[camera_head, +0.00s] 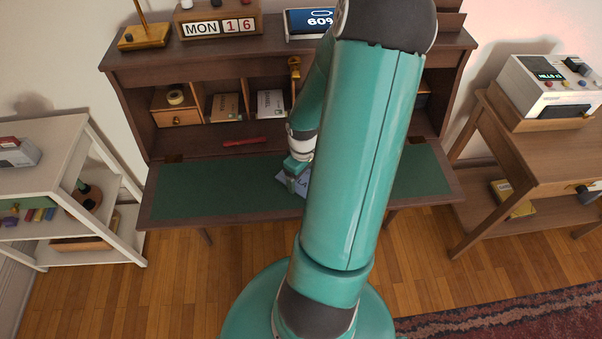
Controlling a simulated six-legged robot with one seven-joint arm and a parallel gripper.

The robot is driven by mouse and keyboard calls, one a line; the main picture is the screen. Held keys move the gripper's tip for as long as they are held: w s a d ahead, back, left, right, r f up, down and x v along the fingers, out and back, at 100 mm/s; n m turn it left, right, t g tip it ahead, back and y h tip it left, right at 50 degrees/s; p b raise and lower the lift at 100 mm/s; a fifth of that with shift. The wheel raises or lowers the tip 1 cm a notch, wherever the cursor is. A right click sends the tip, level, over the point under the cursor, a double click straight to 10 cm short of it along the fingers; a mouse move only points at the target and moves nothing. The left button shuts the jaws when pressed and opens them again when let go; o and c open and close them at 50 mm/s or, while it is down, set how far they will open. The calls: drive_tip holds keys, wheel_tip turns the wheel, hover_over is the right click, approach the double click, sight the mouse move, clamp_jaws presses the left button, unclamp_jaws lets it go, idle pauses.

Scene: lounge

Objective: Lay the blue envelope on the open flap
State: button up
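The open flap (220,188) of the wooden desk is lowered, with a green inlay and a wooden rim. My gripper (292,184) is low over the middle of the flap, partly hidden by my own arm. A bluish, flat piece that looks like the blue envelope (283,180) shows beside and under the fingertips, at or just above the green surface. Most of it is hidden behind my gripper and arm. I cannot tell whether the fingers are shut on it or whether it touches the flap.
A red stick-like item (245,141) lies at the back of the flap. Cubbyholes behind hold a brown packet (225,107), a white packet (271,104) and a small drawer (178,117). A white shelf (98,190) stands left, a wooden side table (530,150) right. The flap's left half is clear.

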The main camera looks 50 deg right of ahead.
sight(302, 179)
drive_tip(key=shift+o, duration=1.4)
drive_tip(key=shift+w, duration=0.1)
wheel_tip(302, 179, up, 12)
drive_tip(key=shift+r, duration=0.2)
drive_tip(key=a+r+t, duration=0.2)
drive_tip(key=a+r, duration=0.4)
drive_tip(key=a, duration=0.4)
drive_tip(key=w+a+r+t, duration=0.1)
drive_tip(key=a+r, duration=0.6)
drive_tip(key=a, duration=0.3)
drive_tip(key=w+a+r+t, duration=0.1)
drive_tip(key=a+r+t, duration=0.1)
drive_tip(key=a+r, duration=0.4)
drive_tip(key=a, duration=0.4)
drive_tip(key=shift+w+r+n+t, duration=0.15)
drive_tip(key=shift+n+t, duration=0.15)
drive_tip(key=shift+n, duration=0.1)
